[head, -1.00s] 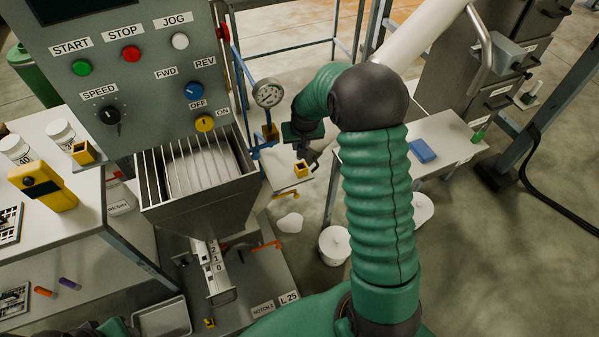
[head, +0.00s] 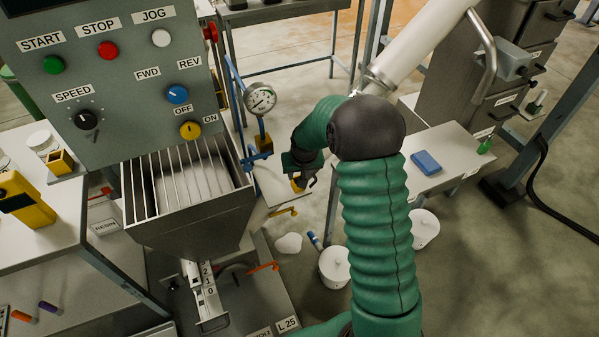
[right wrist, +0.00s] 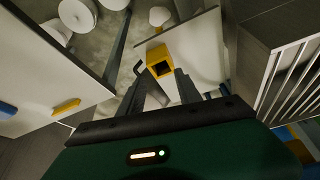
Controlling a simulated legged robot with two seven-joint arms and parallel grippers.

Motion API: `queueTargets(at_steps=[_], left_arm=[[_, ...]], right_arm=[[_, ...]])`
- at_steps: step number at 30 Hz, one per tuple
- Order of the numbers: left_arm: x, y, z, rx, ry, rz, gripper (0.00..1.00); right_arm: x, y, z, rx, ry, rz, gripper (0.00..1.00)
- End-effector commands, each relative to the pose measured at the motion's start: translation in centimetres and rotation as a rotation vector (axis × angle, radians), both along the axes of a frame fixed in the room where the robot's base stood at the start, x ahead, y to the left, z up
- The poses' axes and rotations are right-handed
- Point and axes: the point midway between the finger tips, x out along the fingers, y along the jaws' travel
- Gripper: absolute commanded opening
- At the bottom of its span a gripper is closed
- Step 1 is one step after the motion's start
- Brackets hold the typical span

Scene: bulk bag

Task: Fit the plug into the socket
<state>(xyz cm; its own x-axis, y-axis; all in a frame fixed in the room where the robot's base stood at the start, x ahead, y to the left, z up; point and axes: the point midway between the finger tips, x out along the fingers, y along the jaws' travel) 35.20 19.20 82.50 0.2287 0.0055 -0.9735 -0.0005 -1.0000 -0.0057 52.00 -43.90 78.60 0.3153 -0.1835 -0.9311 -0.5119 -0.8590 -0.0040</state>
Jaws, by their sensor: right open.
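A yellow block (right wrist: 159,62) with a dark square opening stands on a pale plate, and a black hooked part shows beside it. In the head view the yellow block (head: 296,186) is partly hidden by my right gripper (head: 305,180). In the right wrist view my right gripper (right wrist: 160,88) is open, its two fingers apart and pointing toward the block, with nothing seen held between them. I cannot tell whether this block is the socket, and I cannot make out a plug. My left gripper is not in view.
A steel hopper (head: 190,225) and a grey control panel (head: 110,80) stand left of my right arm. A pressure gauge (head: 260,98) rises behind the plate (head: 270,183). A side table (head: 450,160) with a blue block (head: 425,162) is at right. White buckets (head: 334,267) stand on the floor.

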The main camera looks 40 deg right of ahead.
Motion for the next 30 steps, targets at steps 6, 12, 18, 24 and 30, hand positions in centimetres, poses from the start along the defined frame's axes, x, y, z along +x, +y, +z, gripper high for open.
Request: queueTargets(at_steps=[6, 12, 18, 24, 30], left_arm=[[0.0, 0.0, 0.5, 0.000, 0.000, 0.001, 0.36], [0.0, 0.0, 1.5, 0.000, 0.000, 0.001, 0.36], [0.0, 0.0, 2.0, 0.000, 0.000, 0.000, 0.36], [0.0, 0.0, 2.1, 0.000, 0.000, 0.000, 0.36], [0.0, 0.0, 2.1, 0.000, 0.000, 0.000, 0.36]], right_arm=[[-0.4, 0.4, 2.0, -0.004, -0.005, 0.002, 0.41], [-2.0, 1.2, 6.9, -0.003, -0.008, 0.002, 0.41], [-3.3, 2.0, 10.5, -0.002, -0.005, 0.000, 0.41], [-3.7, 2.2, 11.3, -0.001, -0.003, 0.001, 0.41], [-3.7, 2.2, 11.3, -0.001, -0.003, 0.001, 0.41]])
